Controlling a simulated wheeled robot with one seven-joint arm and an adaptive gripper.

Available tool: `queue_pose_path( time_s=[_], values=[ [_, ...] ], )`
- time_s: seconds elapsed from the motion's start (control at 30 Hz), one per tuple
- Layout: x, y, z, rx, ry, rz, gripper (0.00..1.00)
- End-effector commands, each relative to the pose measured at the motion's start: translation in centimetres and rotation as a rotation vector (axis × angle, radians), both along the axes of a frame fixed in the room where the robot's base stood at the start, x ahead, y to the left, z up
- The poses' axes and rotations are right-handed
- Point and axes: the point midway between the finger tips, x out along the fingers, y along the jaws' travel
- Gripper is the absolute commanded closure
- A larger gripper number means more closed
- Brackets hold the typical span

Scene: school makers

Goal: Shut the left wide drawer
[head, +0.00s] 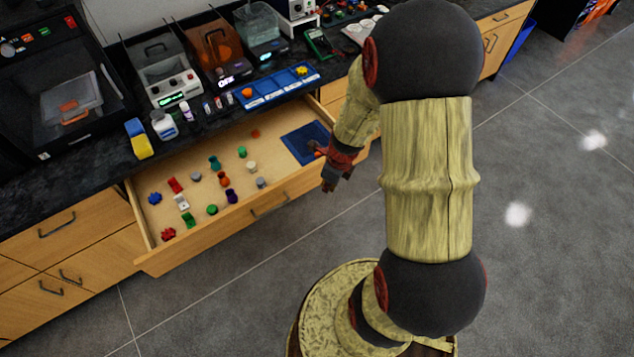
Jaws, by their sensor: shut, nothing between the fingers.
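The wide drawer (190,256) is pulled out from the wooden cabinet under the black counter. It holds several small coloured pieces, such as a purple one (231,196) and a red one (168,234), and a blue tray (290,148) at its right end. Its dark bar handle (270,206) is on the front panel. My gripper (329,186) is shut and empty, near the right part of the drawer front. It hides a bit of the front panel, and I cannot tell whether it touches it.
Machines such as an orange-lidded one (215,48) and a blue tray of small parts (277,86) stand on the black counter (60,187). Closed drawers (50,228) are at the left. The grey floor (220,310) in front is clear.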

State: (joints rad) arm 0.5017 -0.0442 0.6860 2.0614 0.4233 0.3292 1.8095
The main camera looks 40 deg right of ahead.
Motion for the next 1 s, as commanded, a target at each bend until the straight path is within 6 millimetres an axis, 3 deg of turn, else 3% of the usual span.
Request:
queue_pose_path(
  time_s=[0.2, 0.47, 1.0],
  values=[
    [1.8, -1.6, 0.6, 0.024, -0.049, -0.370, 1.00],
    [2.1, -1.7, -0.3, 0.041, -0.050, -0.471, 1.00],
    [4.3, -1.8, -9.6, 0.041, -0.049, -0.467, 1.00]
  ],
)
